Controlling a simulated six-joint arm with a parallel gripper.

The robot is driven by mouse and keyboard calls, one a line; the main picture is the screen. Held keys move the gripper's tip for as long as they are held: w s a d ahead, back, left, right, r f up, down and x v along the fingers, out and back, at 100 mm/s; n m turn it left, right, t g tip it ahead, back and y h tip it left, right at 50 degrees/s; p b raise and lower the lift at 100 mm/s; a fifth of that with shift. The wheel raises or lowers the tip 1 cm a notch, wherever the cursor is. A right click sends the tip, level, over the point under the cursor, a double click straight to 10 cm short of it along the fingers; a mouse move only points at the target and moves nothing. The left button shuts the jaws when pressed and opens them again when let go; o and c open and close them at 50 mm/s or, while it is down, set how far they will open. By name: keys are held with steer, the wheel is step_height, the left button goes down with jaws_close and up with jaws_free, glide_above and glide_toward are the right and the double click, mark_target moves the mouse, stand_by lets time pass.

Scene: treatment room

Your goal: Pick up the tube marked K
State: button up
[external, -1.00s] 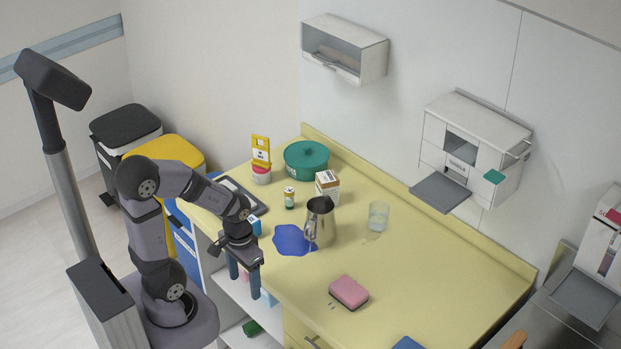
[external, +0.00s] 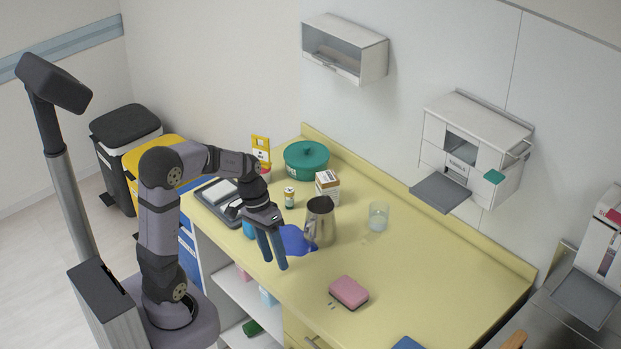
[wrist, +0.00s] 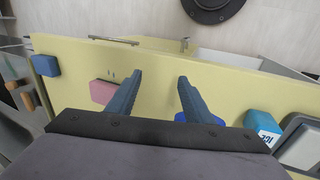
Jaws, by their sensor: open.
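My gripper (external: 273,262) is open and empty, its blue fingers pointing down above the front edge of the yellow counter (external: 395,265). In the wrist view the two fingers of my gripper (wrist: 159,78) are spread, with only bare counter between them. A small dark green and pale cylinder (external: 289,198) stands farther back on the counter; its label is too small to read. I cannot make out a K on anything, so I cannot tell which thing is the marked tube.
A blue flat patch (external: 296,240) lies beside my gripper, near a metal jug (external: 319,222). A glass (external: 378,216), pink sponge (external: 348,292), green pot (external: 306,160), small box (external: 327,184) and grey tray (external: 222,203) are around. A blue labelled block (wrist: 262,127) is right in the wrist view.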

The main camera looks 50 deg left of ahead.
steer(key=w+a+r+m+t+h+b, duration=0.1)
steer(key=w+a+r+t+h, duration=0.1)
steer(key=w+r, duration=0.3)
steer(key=w+a+r+m+t+h, duration=0.1)
steer(key=w+a+r+h, duration=0.15)
steer(key=w, duration=0.45)
steer(key=m+t+b, duration=0.6)
steer(key=t+b, duration=0.1)
steer(key=b, duration=0.3)
glide_toward(289, 190)
steer(key=shift+w+d+f+h, duration=0.35)
steer(key=shift+w+d+f, duration=0.6)
steer(key=shift+w, duration=0.2)
steer(key=shift+a, duration=0.35)
steer(key=shift+p+x, duration=0.7)
steer(key=shift+x, duration=0.8)
steer(key=shift+p+x, duration=0.85)
steer(key=shift+x, duration=1.4)
steer(key=shift+s+d+f, duration=0.1)
steer(key=shift+s+f, duration=0.05)
